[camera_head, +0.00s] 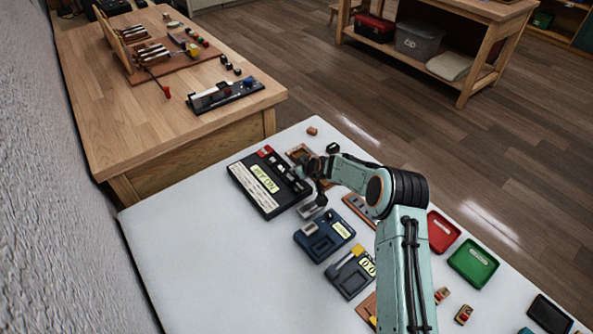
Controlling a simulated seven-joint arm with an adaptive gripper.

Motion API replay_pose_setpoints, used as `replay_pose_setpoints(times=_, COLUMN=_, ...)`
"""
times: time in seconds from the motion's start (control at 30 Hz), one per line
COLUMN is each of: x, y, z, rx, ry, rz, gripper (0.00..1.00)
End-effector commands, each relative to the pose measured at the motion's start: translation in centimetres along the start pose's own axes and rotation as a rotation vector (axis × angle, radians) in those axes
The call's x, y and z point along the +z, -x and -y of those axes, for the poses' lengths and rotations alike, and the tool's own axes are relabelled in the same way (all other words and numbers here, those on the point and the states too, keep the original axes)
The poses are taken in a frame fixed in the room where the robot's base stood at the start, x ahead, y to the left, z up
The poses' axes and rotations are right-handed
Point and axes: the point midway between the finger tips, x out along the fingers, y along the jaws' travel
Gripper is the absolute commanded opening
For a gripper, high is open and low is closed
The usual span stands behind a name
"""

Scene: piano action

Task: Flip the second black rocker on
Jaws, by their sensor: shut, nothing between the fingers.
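A black panel (241,178) lies on the white table, with a pale label and a yellow-green display on its face. A row of switches runs along its right edge: a red rocker (265,151) at the far end, then several black rockers (283,170) nearer to me. The rockers are too small to tell which way each one is tipped. My gripper (319,198) is shut and empty, pointing down just right of the panel's near right corner. It appears apart from the second black rocker; contact with the panel cannot be told. My wrist hides part of the things behind it.
A blue device (322,238) and a dark device with a yellow lever (350,274) stand nearer on the table. A brown wooden tray (297,152) lies beyond my wrist. Red (442,231) and green (473,262) trays lie right of my arm. The table's left part is clear.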

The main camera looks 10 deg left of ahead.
Motion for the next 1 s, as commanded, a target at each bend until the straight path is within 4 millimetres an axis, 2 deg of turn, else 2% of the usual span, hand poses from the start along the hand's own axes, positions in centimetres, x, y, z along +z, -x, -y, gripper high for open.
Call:
replay_pose_setpoints(times=0.47, x=0.6, y=-0.56, z=-0.05, rx=-0.001, ry=-0.001, rz=-0.001, gripper=0.0)
replay_pose_setpoints(times=0.6, x=1.23, y=-1.16, z=-0.35, rx=-0.058, ry=-0.064, rz=-0.001, gripper=0.0)
replay_pose_setpoints(times=1.0, x=0.94, y=-0.96, z=0.2, rx=-0.062, ry=-0.061, rz=0.0, gripper=0.0)
